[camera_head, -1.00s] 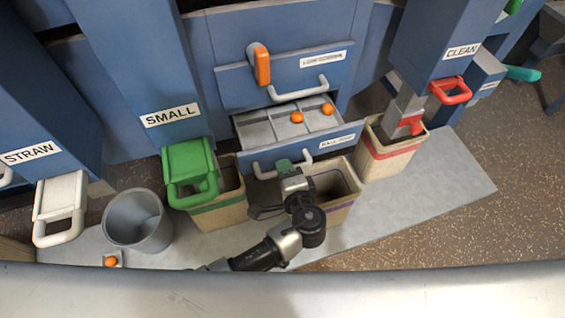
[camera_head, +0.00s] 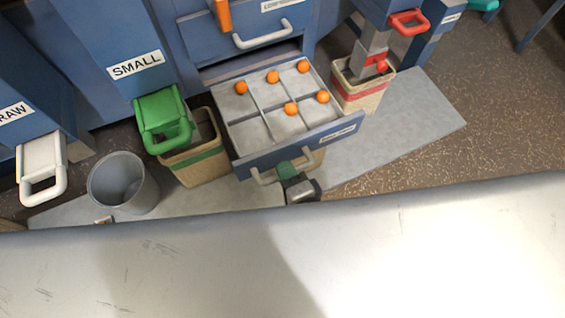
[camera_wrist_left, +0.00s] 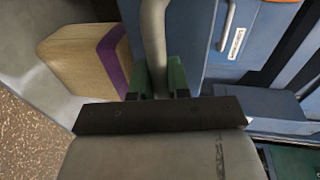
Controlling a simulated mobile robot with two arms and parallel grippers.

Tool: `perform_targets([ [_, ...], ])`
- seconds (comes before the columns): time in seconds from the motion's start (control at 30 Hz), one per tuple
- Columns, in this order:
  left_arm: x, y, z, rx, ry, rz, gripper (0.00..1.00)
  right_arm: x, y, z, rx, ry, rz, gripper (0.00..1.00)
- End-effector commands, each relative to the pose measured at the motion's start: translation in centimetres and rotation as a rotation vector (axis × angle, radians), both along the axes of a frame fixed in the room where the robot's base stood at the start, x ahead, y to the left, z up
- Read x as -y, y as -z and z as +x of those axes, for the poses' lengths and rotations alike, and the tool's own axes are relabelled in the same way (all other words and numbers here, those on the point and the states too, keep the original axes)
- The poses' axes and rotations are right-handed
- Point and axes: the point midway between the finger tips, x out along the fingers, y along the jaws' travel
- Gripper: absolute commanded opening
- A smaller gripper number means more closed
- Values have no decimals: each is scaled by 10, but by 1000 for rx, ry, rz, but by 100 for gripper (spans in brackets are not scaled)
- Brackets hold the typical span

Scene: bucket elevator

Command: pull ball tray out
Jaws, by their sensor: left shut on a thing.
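The ball tray (camera_head: 247,138) is a blue-fronted drawer with a light grey divided inside, standing well out of the blue cabinet. Several orange balls (camera_head: 291,109) sit in its compartments. Its pale bar handle (camera_head: 263,178) runs along the front. My left gripper (camera_head: 287,170) is shut on the handle, with its green fingertips around the bar. In the left wrist view the handle (camera_wrist_left: 153,40) rises between the green fingers (camera_wrist_left: 160,78). My right gripper is in neither view.
A closed drawer with a handle (camera_head: 264,36) is above the tray. A bin with a green band (camera_head: 198,160) is left of it, and a red-banded bin (camera_head: 362,92) is right. A grey bucket (camera_head: 122,184) stands at left. A pale surface fills the foreground.

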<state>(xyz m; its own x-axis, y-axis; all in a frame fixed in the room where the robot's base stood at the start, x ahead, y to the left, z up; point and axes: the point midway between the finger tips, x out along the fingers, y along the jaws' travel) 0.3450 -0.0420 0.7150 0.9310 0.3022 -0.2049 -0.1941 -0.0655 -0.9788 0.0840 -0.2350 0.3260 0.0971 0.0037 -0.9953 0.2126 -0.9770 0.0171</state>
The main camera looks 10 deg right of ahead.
Motion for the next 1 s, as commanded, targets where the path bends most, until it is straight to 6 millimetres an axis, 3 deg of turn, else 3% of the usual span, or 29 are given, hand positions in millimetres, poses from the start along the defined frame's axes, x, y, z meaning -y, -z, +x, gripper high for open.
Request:
perform_targets([
  [0.3,1,0,-1,-1,2,-2,0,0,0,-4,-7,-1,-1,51],
  [0.33,1,0,-1,-1,2,-1,18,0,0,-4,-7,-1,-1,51],
  [0.5,1,0,-1,-1,1,-1,41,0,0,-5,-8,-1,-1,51],
  [0.8,1,0,-3,-1,1,-1,41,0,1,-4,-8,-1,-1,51],
  [1.0,10,-5,-29,-5,2,-2,41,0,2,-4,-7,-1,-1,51],
])
